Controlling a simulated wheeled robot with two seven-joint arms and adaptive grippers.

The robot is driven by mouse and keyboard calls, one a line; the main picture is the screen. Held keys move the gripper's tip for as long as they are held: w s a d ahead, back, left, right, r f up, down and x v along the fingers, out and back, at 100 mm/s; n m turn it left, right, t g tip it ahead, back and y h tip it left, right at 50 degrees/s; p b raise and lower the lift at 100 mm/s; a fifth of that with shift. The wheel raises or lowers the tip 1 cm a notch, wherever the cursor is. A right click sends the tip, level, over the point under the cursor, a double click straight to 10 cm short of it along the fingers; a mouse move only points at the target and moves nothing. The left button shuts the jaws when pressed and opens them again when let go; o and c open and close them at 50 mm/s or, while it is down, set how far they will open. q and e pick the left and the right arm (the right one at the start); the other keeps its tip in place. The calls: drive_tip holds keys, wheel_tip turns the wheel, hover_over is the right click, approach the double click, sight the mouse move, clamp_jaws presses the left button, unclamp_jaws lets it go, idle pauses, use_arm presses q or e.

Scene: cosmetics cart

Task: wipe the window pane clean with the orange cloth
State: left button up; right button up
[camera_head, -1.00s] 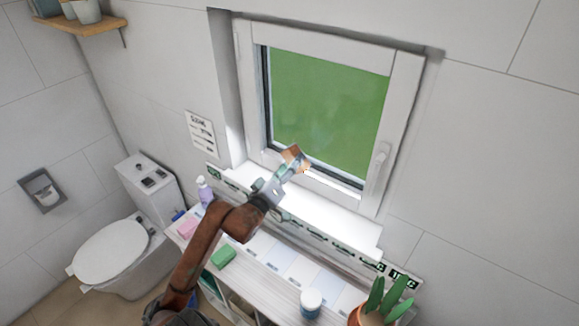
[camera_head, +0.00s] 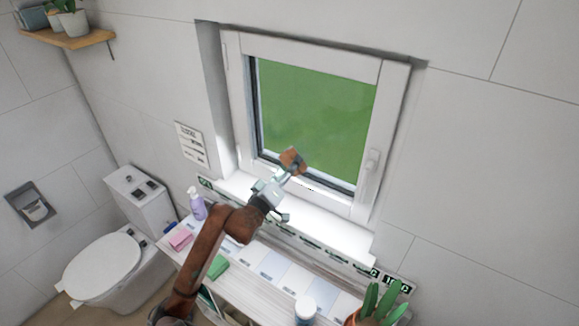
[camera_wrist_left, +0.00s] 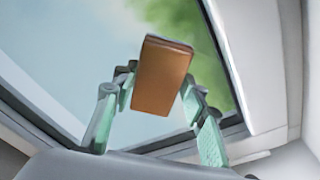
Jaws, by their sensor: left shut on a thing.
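The orange cloth (camera_head: 293,158) shows as a small folded block in front of the lower part of the window pane (camera_head: 312,110). My left gripper (camera_head: 283,178) is shut on the cloth, with its arm coming up from the lower left. In the left wrist view the cloth (camera_wrist_left: 163,75) sits between the green-padded fingers of the left gripper (camera_wrist_left: 158,108). The pane (camera_wrist_left: 70,50) lies behind it there. I cannot tell whether the cloth touches the glass. Faint smudges show on the green pane. My right gripper is not in view.
The white window frame (camera_head: 393,120) has a handle (camera_head: 373,163) at right. Below the sill, a narrow cart (camera_head: 250,293) holds a lilac bottle (camera_head: 197,205), pink sponge (camera_head: 180,239), green sponge (camera_head: 217,266), white jar (camera_head: 306,309) and potted plant (camera_head: 380,305). A toilet (camera_head: 100,265) stands left.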

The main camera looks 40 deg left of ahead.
sight(303, 168)
use_arm(q)
drive_tip(key=shift+b+x, duration=0.4)
drive_tip(key=shift+x, duration=0.55)
drive_tip(key=shift+d+f, duration=0.1)
drive_tip(key=shift+d, duration=0.05)
drive_tip(key=shift+d, duration=1)
drive_tip(key=shift+w+d, duration=0.2)
drive_tip(key=shift+d, duration=0.7)
drive_tip(key=shift+b, duration=0.6)
drive_tip(key=shift+s+a+f+b, duration=0.1)
drive_tip(key=shift+a+b, duration=0.35)
drive_tip(key=shift+a, duration=0.45)
drive_tip(key=shift+s+a+f+b, duration=0.1)
drive_tip(key=shift+a+b, duration=0.3)
drive_tip(key=shift+a, duration=0.45)
drive_tip(key=shift+a+r, duration=0.15)
drive_tip(key=shift+a, duration=0.1)
drive_tip(key=shift+s, duration=0.15)
